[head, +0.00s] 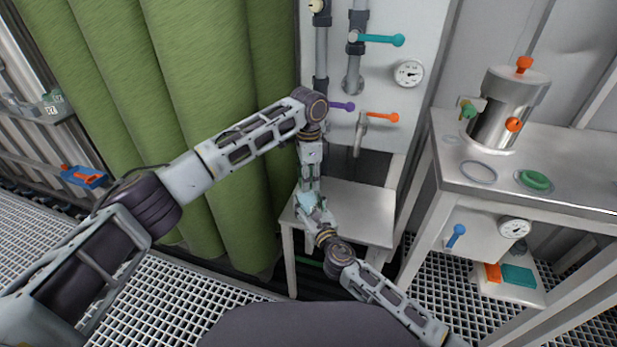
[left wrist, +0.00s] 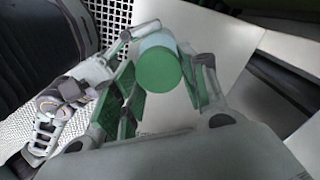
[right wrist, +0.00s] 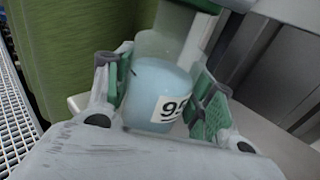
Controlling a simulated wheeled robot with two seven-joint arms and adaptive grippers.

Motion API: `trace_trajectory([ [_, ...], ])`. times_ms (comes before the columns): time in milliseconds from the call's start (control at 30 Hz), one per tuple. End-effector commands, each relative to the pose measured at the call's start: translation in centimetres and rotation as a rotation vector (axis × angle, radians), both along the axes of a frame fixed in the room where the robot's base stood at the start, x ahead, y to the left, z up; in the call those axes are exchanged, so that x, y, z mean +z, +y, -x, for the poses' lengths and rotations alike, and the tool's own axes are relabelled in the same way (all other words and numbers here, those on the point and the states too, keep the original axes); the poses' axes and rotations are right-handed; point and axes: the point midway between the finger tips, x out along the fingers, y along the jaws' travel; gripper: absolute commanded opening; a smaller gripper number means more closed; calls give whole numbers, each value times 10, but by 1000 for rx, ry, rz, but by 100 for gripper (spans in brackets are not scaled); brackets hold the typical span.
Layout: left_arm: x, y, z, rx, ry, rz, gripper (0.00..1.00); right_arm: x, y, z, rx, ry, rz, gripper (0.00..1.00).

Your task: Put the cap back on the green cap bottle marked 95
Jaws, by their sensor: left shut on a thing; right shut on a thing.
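The bottle (right wrist: 155,82) is pale blue, with a white label (right wrist: 170,108) of which a 9 and part of another digit show. My right gripper (head: 317,214) is shut around its body and holds it above a small table. In the left wrist view a green cap (left wrist: 158,70) lies between the fingers of my left gripper (head: 309,184), which is shut on it from above. The pale blue bottle (left wrist: 157,41) shows just past the cap's edge. The cap is over the bottle top; whether they touch or a gap remains, I cannot tell.
The small grey table (head: 362,212) below has a bare top. Pipes with a purple valve handle (head: 341,106) and an orange one (head: 382,117) are close behind. A green curtain (head: 200,60) hangs at left. A metal bench (head: 590,165) with a steel vessel (head: 507,105) stands at right.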

Motion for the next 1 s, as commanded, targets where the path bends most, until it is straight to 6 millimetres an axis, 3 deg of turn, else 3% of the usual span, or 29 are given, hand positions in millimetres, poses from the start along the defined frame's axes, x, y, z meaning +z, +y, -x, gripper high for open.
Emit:
trace_trajectory([
  [1000,-7,0,0,0,0,0,34,0,0,0,0,0,0,11],
])
